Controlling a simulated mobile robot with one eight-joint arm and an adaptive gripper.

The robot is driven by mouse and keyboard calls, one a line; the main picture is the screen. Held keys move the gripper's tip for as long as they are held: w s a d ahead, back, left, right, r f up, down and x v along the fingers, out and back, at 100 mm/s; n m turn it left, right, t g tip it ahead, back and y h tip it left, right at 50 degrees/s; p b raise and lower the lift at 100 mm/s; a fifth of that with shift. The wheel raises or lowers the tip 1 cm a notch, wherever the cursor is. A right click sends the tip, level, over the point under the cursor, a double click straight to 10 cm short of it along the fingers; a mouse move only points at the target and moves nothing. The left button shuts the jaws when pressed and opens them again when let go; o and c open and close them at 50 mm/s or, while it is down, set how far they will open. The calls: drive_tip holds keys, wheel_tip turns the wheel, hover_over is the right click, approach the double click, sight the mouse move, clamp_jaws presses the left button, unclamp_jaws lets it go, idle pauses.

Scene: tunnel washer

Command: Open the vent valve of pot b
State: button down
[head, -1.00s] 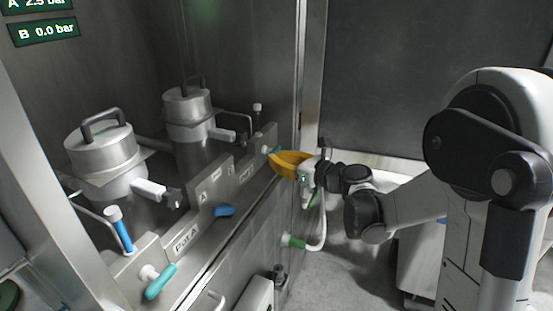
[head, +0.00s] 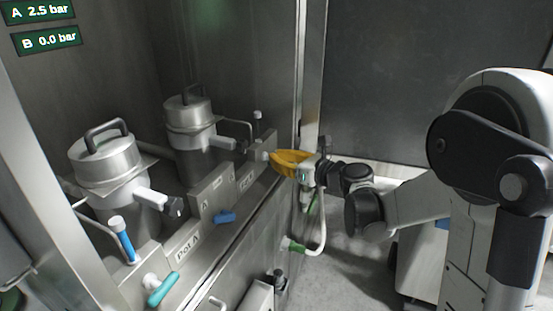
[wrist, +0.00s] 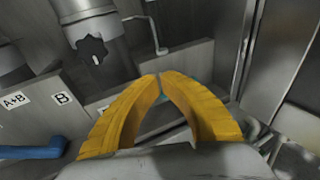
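Pot B (head: 190,112) is the far metal pot with a handled lid; its lower part with a black knob (wrist: 92,49) shows in the wrist view. My gripper (wrist: 161,76) has yellow fingers and is beside the right end of the panel below pot B. Its fingertips meet or nearly meet. A small teal piece (wrist: 160,98), perhaps pot B's vent valve handle, shows just behind them. The fingers hide most of it, and I cannot tell if it is gripped. The head view display (head: 48,40) reads B 0.0 bar.
Pot A (head: 105,155) stands nearer, with a teal lever (head: 163,289) and a blue-handled valve (head: 123,240). A blue lever (head: 225,217) lies between the pots. Open floor lies right of the panel.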

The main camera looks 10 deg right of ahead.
drive_tip(key=p+v, duration=0.1)
drive_tip(key=v, duration=0.9)
drive_tip(key=shift+f, duration=0.1)
idle(0.3)
